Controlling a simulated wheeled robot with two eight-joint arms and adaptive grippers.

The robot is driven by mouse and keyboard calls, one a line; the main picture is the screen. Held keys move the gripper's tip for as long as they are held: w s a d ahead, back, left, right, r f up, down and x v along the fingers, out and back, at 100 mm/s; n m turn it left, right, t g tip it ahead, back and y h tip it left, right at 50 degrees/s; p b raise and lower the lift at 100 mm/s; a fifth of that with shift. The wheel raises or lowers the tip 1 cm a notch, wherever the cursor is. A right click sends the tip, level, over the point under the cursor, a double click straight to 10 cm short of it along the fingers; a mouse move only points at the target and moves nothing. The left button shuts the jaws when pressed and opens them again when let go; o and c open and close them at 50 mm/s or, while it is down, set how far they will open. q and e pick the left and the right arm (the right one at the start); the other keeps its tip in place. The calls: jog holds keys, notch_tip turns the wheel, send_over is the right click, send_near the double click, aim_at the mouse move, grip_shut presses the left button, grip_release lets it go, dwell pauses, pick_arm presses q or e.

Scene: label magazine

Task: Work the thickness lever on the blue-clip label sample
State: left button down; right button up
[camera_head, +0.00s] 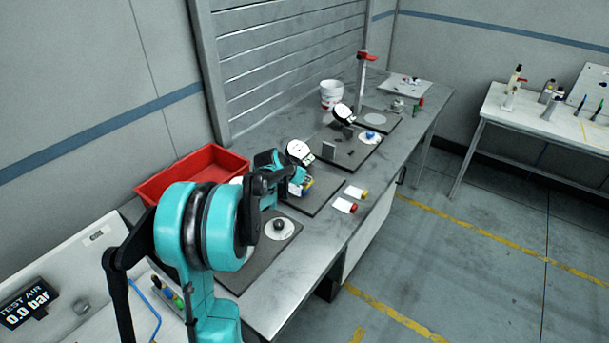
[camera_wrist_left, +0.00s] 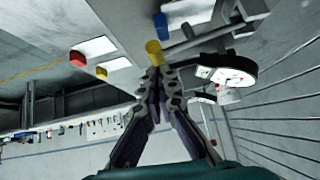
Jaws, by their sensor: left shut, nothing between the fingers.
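My left gripper (camera_wrist_left: 158,78) is shut with nothing between its fingers. In the wrist view its tips are close to a yellow cylindrical end (camera_wrist_left: 153,47); I cannot tell if they touch. A blue clip (camera_wrist_left: 160,25) with a white label (camera_wrist_left: 187,12) lies just past it. A white dial gauge (camera_wrist_left: 228,76) on a metal arm is to the right. In the head view my left arm reaches over the table beside the dial gauge (camera_head: 299,151), and a blue part (camera_head: 308,183) shows near the fingers. The lever itself is not clear. My right gripper is not in view.
White labels with red (camera_head: 350,208) and yellow (camera_head: 363,194) clips lie right of the gauge's mat. A red bin (camera_head: 190,172) stands behind my arm. A second gauge (camera_head: 342,114) stands farther back. A round disc (camera_head: 280,228) with a black knob lies on the near mat.

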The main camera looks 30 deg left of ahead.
pick_arm(q)
jog(key=shift+f, duration=0.25)
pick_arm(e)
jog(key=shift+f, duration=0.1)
pick_arm(q)
jog(key=shift+d+f+b, duration=0.3)
jog(key=shift+f+b, duration=0.2)
jog(key=shift+f, duration=0.35)
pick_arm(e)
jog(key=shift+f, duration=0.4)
pick_arm(q)
jog(key=shift+r, duration=0.1)
